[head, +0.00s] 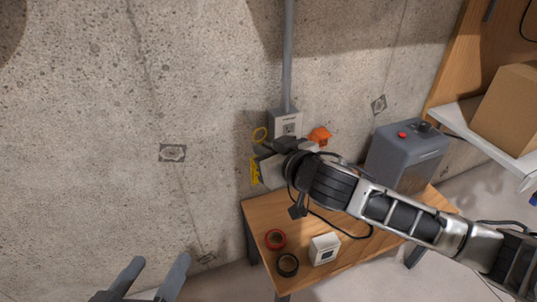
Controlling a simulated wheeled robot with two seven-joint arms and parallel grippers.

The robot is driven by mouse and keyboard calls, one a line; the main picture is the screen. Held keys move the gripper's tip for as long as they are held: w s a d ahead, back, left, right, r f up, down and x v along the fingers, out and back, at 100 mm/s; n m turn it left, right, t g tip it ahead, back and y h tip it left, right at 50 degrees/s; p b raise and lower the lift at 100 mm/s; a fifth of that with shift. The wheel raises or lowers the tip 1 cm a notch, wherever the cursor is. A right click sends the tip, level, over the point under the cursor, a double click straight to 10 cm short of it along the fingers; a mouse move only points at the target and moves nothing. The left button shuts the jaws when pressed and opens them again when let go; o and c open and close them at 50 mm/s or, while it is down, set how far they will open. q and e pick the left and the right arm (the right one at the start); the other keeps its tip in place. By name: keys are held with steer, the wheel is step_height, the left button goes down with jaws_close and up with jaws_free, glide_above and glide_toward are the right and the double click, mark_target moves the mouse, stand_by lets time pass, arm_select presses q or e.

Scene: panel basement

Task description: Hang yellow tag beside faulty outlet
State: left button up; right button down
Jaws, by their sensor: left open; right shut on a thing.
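The yellow tag (254,171) is at the fingers of my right gripper (268,158), which is shut on it. A yellow loop (260,135) shows just above the gripper, close to the left side of the outlet box. The grey outlet box (286,123) is on the concrete wall at the lower end of a conduit; my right gripper is in front of and just below it and hides its lower part. I cannot tell whether the tag or loop touches the wall or box. My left gripper (153,277) is open and empty at the bottom left, away from the wall box.
An orange item (319,136) is right of the outlet box. The wooden table (262,215) below holds red tape (275,239), black tape (288,265), a white device (324,249) and a grey machine (404,157). A shelf (462,117) with a cardboard box (505,108) is at right. The left wall is clear.

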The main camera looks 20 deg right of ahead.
arm_select(q)
steer(key=shift+d+r+b, duration=0.15)
steer(key=shift+b, duration=0.3)
arm_select(e)
steer(key=shift+w+d+r+x, duration=0.1)
steer(key=shift+d+x, duration=0.1)
steer(key=shift+x, duration=0.75)
steer(key=shift+w+d+r+x, duration=0.1)
steer(key=shift+d+r+x, duration=0.05)
steer(key=shift+x, duration=0.75)
steer(key=shift+w+d+r+x, duration=0.1)
steer(key=shift+d+x, duration=0.1)
steer(key=shift+x, duration=0.75)
steer(key=c, duration=1.5)
jaws_free()
arm_select(q)
steer(key=shift+r, duration=0.1)
arm_select(e)
steer(key=shift+s, duration=0.1)
